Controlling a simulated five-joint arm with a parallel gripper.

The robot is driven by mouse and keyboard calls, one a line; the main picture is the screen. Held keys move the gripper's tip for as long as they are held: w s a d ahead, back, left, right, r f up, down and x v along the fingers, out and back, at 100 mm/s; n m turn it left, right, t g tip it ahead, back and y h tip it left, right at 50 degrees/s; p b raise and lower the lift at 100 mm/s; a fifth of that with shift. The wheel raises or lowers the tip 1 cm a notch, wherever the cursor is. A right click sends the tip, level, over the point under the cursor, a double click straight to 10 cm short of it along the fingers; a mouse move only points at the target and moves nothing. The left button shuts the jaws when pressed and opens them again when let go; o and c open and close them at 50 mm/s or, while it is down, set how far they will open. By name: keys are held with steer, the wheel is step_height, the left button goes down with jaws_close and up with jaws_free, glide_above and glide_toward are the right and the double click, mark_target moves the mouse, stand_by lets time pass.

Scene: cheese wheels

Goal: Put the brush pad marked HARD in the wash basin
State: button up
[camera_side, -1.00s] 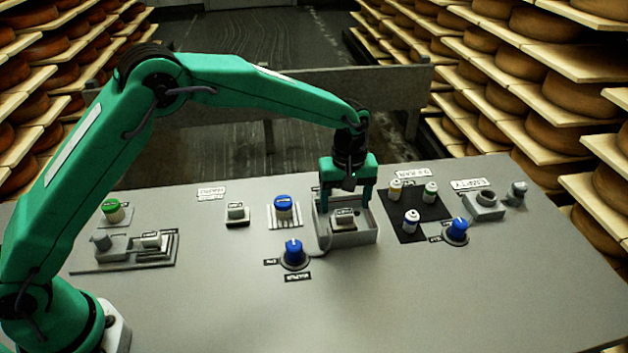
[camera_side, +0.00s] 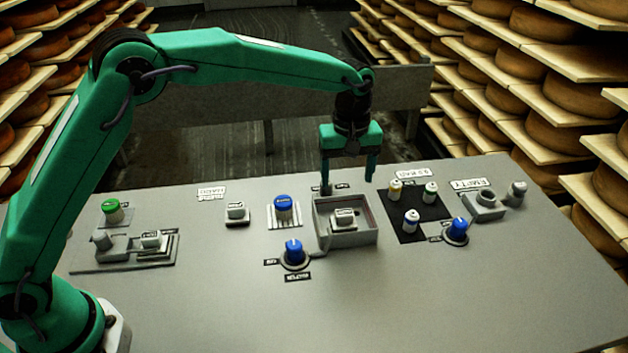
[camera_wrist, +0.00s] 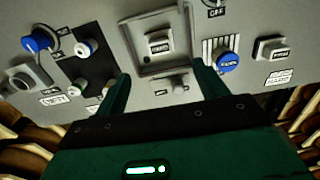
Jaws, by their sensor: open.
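The wash basin (camera_side: 323,238) is a grey square open box in the middle of the table; it also shows in the wrist view (camera_wrist: 188,40). A pale brush pad (camera_side: 344,216) with a small label lies inside it, apart from the walls; it shows in the wrist view too (camera_wrist: 160,45). Its lettering is too small to read surely. My gripper (camera_side: 348,184) is open and empty, above and behind the basin, with its fingers pointing down. A similar pad (camera_side: 236,212) sits on its own base left of the basin, near a white sign (camera_side: 211,192).
Blue knobs stand in front of the basin (camera_side: 293,253) and to its right (camera_side: 457,231). A blue-topped item (camera_side: 283,208) is on a striped plate. Small bottles stand on a black mat (camera_side: 408,228). A stepped grey fixture (camera_side: 125,255) is at left. The front table is clear.

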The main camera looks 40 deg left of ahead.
steer(key=s+a+r+m+t, duration=0.3)
steer(key=s+a+r+m, duration=0.1)
steer(key=s+a+r, duration=0.85)
steer(key=s+a+f+m+t, duration=0.1)
steer(key=s+a+m, duration=0.4)
steer(key=s, duration=1.3)
steer(key=a+t, duration=0.1)
steer(key=a, duration=0.2)
steer(key=shift+t, duration=0.3)
